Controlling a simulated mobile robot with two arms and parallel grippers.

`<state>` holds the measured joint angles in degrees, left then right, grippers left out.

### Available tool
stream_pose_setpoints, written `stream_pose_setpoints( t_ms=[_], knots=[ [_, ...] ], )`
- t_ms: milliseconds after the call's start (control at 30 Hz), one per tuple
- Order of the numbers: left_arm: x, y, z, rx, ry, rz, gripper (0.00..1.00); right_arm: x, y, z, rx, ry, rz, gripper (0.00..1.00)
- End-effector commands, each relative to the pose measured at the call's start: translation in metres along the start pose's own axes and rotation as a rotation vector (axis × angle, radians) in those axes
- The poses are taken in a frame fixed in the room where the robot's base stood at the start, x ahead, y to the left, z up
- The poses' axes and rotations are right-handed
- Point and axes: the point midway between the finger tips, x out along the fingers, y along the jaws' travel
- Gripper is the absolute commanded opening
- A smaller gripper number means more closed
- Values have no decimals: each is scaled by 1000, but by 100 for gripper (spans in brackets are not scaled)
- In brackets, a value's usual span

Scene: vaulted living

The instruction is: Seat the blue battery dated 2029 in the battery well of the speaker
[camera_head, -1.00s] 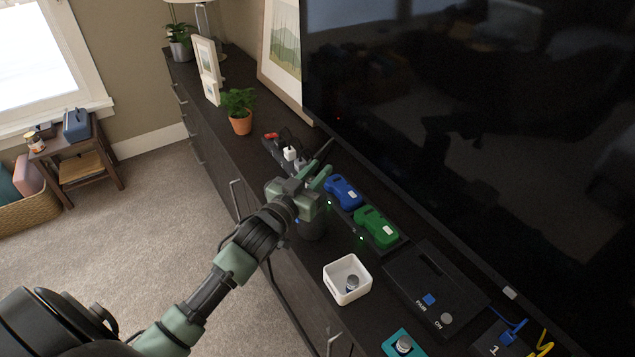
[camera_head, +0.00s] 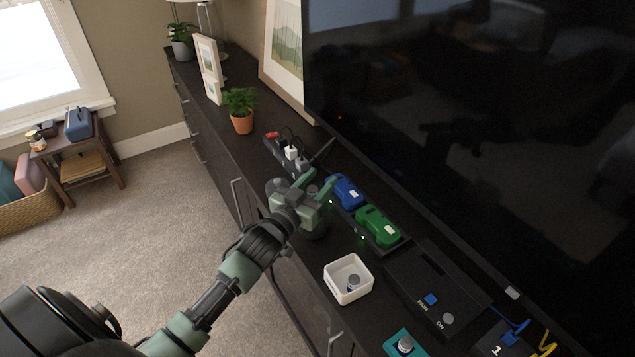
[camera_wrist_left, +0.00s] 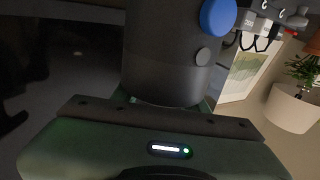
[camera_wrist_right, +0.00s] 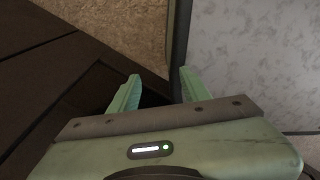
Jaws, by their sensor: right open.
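My left gripper (camera_head: 319,184) is over the dresser, its fingers apart in the head view. A small grey round-topped thing shows between them; I cannot tell whether they grip it. A dark cylinder, seemingly the speaker (camera_head: 314,231), stands below this gripper. In the left wrist view the dark cylinder (camera_wrist_left: 165,60) has a blue disc and a grey button and hides the fingers. A battery with a grey cap (camera_head: 353,281) stands in the white box (camera_head: 338,292). Another grey-capped one (camera_head: 404,345) is on a teal holder. No date is readable. My right gripper (camera_wrist_right: 155,90) is open and empty.
Blue (camera_head: 347,191) and green (camera_head: 377,226) devices sit in a dark dock behind the left gripper. A power strip (camera_head: 285,153) and potted plant (camera_head: 241,118) are farther off. A black box with buttons (camera_head: 437,290) is at right, under the television (camera_head: 470,120).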

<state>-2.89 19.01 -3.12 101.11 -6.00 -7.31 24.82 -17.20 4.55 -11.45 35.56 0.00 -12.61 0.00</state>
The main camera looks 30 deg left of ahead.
Motion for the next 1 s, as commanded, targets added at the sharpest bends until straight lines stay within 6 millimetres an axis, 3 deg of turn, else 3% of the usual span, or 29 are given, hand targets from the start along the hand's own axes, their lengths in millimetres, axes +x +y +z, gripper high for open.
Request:
stream_pose_setpoints(
  t_ms=[167,600,800,1000],
  knots=[
    [-11,0,-1,0,-2,1,44,-1,0,0,0,0,0,47],
    [-99,0,-1,0,-3,0,44,2,0,0,0,0,0,47],
    [-118,0,-3,0,0,0,44,3,0,1,0,0,0,47],
    [-120,0,-3,0,0,0,44,3,0,1,-1,-1,0,47]
  ],
)
